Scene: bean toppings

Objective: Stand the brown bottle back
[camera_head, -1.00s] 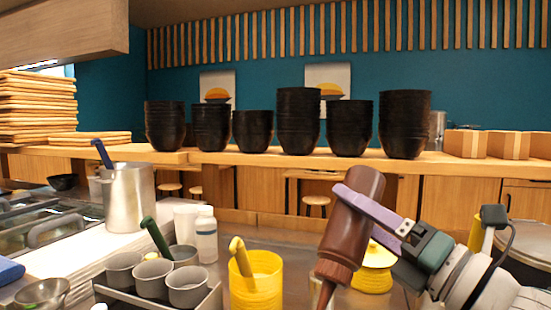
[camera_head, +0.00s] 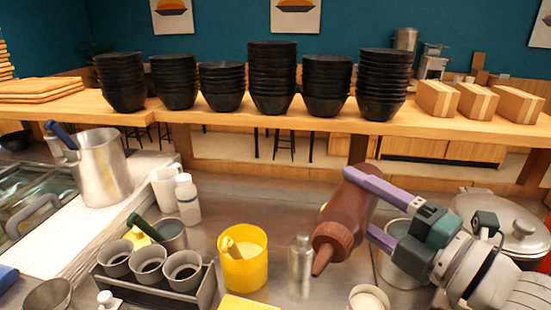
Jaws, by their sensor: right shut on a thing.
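The brown bottle (camera_head: 338,234) is in the head view, right of centre. It is tilted, with its brown nozzle pointing down and to the left toward the viewer. My right gripper (camera_head: 358,205) comes in from the right, and its purple fingers are shut around the bottle's body. The bottle is held above the metal counter (camera_head: 225,220). Its far end is partly hidden by the upper finger. My left gripper is not in view.
A silver bottle (camera_head: 300,265) stands just left of the brown nozzle. A yellow container (camera_head: 243,262) and a rack of grey cups (camera_head: 150,265) stand further left. A white-filled cup (camera_head: 368,298) is below, and a lidded pot (camera_head: 500,222) is right. Stacked black bowls (camera_head: 272,80) line the back shelf.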

